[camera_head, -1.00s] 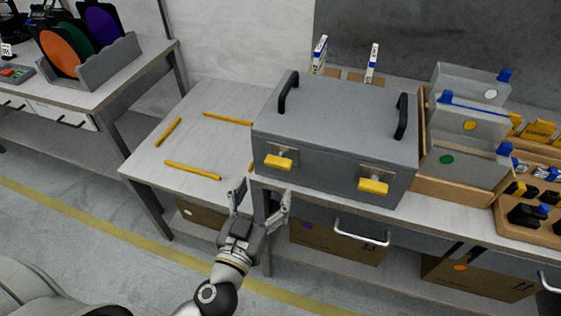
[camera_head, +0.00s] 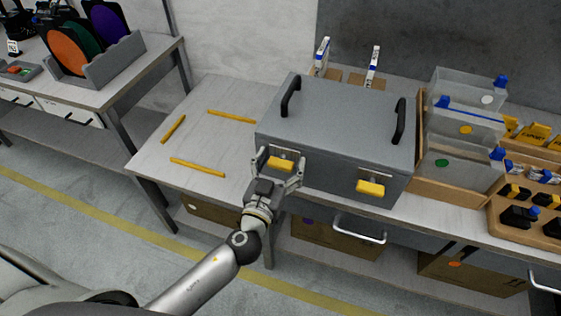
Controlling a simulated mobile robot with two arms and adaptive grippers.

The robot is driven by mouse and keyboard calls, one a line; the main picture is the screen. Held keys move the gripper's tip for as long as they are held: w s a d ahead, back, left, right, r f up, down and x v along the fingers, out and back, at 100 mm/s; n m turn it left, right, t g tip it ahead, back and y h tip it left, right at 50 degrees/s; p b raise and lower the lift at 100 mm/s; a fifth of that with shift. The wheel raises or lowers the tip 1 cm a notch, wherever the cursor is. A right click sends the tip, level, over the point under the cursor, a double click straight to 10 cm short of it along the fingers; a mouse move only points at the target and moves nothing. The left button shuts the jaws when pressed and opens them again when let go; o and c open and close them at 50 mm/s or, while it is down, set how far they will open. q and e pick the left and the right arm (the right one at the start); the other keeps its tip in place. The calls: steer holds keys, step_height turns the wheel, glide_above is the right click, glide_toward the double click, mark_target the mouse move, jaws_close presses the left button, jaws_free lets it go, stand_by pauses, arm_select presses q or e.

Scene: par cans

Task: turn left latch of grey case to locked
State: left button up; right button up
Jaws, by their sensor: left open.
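The grey case (camera_head: 345,120) sits shut on the workbench, with two black handles on its lid. Its front carries two yellow latches, both lying level. The left latch (camera_head: 280,164) is on the left part of the front; the right latch (camera_head: 370,188) is further right. My left gripper (camera_head: 280,163) is open in front of the left latch, with one finger on each side of it. I cannot tell whether the fingers touch the latch. My right gripper is not in view.
Yellow strips (camera_head: 197,167) lie on the bench (camera_head: 165,150) left of the case. A drawer handle (camera_head: 358,230) sticks out below the case. A side table with coloured discs is at far left.

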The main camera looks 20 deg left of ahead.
arm_select(q)
steer(key=shift+c, duration=0.3)
steer(key=c, duration=1)
steer(key=shift+o, duration=0.2)
